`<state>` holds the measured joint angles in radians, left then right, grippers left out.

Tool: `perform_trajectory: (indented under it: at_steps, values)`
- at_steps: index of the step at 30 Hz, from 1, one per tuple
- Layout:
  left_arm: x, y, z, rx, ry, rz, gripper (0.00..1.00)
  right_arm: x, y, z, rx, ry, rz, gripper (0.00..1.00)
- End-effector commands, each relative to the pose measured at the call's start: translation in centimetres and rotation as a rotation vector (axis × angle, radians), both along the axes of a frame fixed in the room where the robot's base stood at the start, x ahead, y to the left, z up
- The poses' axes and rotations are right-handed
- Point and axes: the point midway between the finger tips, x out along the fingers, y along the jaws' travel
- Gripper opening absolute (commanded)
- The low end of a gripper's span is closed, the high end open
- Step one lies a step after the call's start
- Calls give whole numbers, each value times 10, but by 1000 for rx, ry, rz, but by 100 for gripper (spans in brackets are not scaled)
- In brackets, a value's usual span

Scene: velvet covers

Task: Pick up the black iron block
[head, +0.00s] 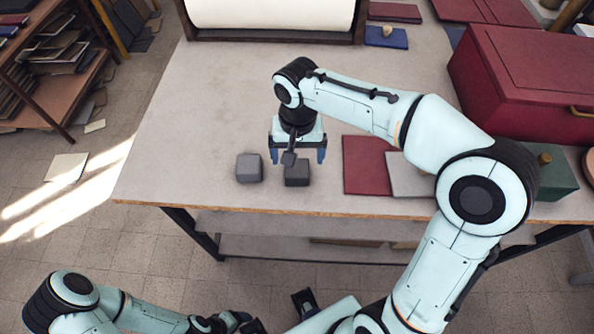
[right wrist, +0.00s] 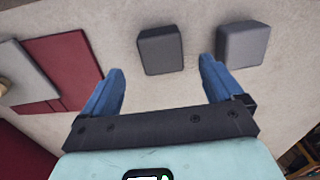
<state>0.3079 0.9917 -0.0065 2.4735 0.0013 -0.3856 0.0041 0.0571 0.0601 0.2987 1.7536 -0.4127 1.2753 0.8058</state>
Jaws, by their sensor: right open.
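The black iron block (head: 297,174) is a small dark cube with rounded edges near the table's front edge. In the right wrist view the black block (right wrist: 161,50) lies beyond the fingertips, within the gap between them. My right gripper (head: 298,156) is open and empty above it, with blue fingers to either side; part of the gripper hides the block's top in the head view. A lighter grey block (head: 249,169) sits just left of it; in the right wrist view this grey block (right wrist: 243,44) is outside the fingers. My left arm is low at the left, its jaws unclear.
A red sheet (head: 366,165) and a grey sheet (head: 407,175) lie right of the blocks. A large red box (head: 520,80) stands at the right, a white roll (head: 270,12) at the back. The table (head: 190,120) is clear on the left.

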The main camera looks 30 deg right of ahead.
Motion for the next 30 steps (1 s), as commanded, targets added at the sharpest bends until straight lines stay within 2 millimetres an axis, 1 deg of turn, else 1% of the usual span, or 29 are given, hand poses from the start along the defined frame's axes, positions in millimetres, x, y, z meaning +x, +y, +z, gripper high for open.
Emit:
perform_trajectory:
  at_steps: [1,3,8,15,18,21,26,27,28,29,30]
  values:
    - [-1,0,-2,0,1,0,76,0,0,-9,0,4,-1,94]
    - [-1,0,-3,0,1,0,76,0,0,-16,1,3,-1,94]
    - [-1,0,-4,0,1,0,76,0,0,-25,0,1,-2,94]
    - [-2,0,-6,-1,2,-1,76,0,1,-60,1,3,0,94]
    - [-3,0,-7,0,3,-1,76,0,1,-70,1,2,-1,94]
    - [-3,0,-7,0,3,-1,76,1,1,-73,0,0,-1,94]
    - [-3,0,-7,0,3,-1,76,1,1,-73,1,0,-1,94]
    - [-3,0,-7,0,3,-1,76,1,1,-73,1,0,-1,87]
    - [-3,0,-7,0,3,-1,76,1,1,-73,1,0,-1,77]
    - [-3,0,-7,0,3,-1,76,1,1,-73,1,0,-1,68]
    - [-3,0,-7,0,3,-1,76,1,1,-73,1,0,-1,55]
